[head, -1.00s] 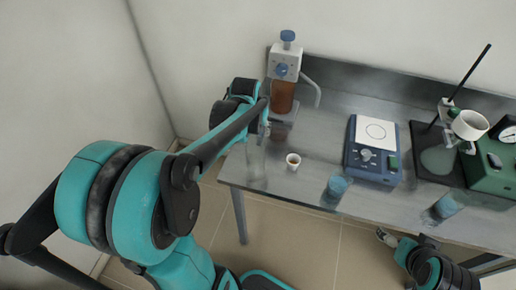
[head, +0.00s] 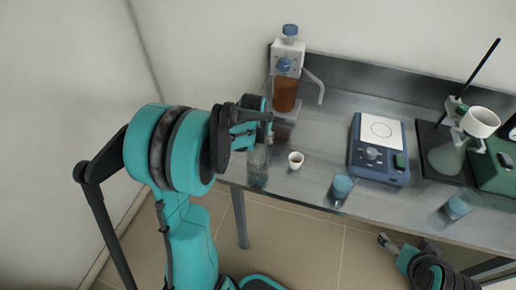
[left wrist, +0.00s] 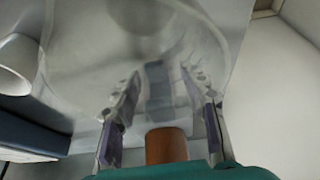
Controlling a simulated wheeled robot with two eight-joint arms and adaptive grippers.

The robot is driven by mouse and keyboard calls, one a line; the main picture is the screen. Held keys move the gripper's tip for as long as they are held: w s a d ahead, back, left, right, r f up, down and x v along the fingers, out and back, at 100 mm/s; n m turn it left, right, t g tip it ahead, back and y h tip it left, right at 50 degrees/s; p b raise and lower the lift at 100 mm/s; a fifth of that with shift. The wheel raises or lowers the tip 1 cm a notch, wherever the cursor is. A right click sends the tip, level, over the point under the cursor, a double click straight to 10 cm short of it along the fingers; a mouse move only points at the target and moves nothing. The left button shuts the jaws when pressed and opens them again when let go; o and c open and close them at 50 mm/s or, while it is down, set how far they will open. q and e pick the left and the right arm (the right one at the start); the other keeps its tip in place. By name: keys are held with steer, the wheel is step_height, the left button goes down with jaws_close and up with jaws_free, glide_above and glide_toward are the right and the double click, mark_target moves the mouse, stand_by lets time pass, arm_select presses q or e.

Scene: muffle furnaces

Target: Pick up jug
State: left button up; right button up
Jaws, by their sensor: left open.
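The jug appears to be the clear glass vessel (head: 258,168) at the table's front left edge, partly hidden by my left arm. A large clear surface, likely the jug (left wrist: 95,65), fills much of the left wrist view. My left gripper (head: 266,125) is at the jug's upper end in the head view. In the left wrist view its fingers (left wrist: 162,92) are apart, with the clear surface before and between them; contact cannot be told. My right gripper (head: 384,240) is low in front of the table, away from the jug, too small to judge.
A small white cup (head: 296,160) stands just right of the jug. Behind is a dispenser bottle with amber liquid (head: 285,95). A blue hotplate (head: 378,165), blue-filled beakers (head: 342,187) and a stand with a flask (head: 445,155) are farther right. A wall (head: 60,90) is at left.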

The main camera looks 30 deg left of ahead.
arm_select(q)
jaws_close()
steer(key=shift+r, duration=0.15)
